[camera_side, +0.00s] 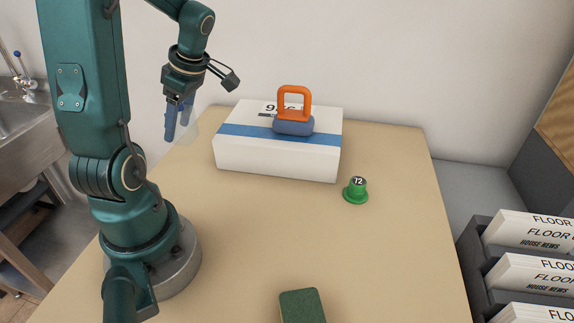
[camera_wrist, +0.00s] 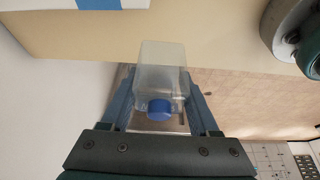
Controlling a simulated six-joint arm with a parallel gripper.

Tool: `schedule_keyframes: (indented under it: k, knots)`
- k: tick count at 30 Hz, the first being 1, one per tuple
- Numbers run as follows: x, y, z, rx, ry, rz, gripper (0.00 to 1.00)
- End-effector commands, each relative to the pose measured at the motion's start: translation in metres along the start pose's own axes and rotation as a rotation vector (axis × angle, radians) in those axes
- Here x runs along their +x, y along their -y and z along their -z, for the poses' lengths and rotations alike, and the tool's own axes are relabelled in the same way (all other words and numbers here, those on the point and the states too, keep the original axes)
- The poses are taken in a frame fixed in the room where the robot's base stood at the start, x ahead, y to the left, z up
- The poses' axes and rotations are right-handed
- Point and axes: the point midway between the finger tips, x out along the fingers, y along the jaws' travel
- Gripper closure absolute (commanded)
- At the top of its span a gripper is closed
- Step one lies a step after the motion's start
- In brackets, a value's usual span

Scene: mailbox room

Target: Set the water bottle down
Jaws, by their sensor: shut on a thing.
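The water bottle (camera_wrist: 162,70) is clear with a blue cap and shows between the blue fingers in the wrist view. In the side view the bottle (camera_side: 187,131) is faint and partly hidden by the fingers. My gripper (camera_side: 179,122) is shut on the bottle, cap end toward the palm, and it also shows in the wrist view (camera_wrist: 162,108). In the side view the gripper is left of the white box, near the table's left edge. Whether the bottle touches the table (camera_side: 390,230) I cannot tell.
A white box (camera_side: 280,165) with a blue stripe stands at the back, with an orange-handled blue stamp (camera_side: 294,115) on top. A green piece marked 72 (camera_side: 356,190) and a green block (camera_side: 302,306) are on the table. Trays of papers (camera_side: 530,265) stand right. The table's middle is clear.

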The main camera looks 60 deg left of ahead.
Motion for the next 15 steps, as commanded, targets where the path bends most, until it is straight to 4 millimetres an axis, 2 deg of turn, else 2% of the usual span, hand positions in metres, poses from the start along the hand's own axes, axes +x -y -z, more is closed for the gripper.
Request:
schedule_keyframes:
  k: [14, 15]
  knots:
    - [-0.074, -0.001, 0.031, -0.003, 0.001, -0.005, 0.91]
    - [-0.075, -0.003, 0.023, 0.038, 0.002, -0.015, 0.91]
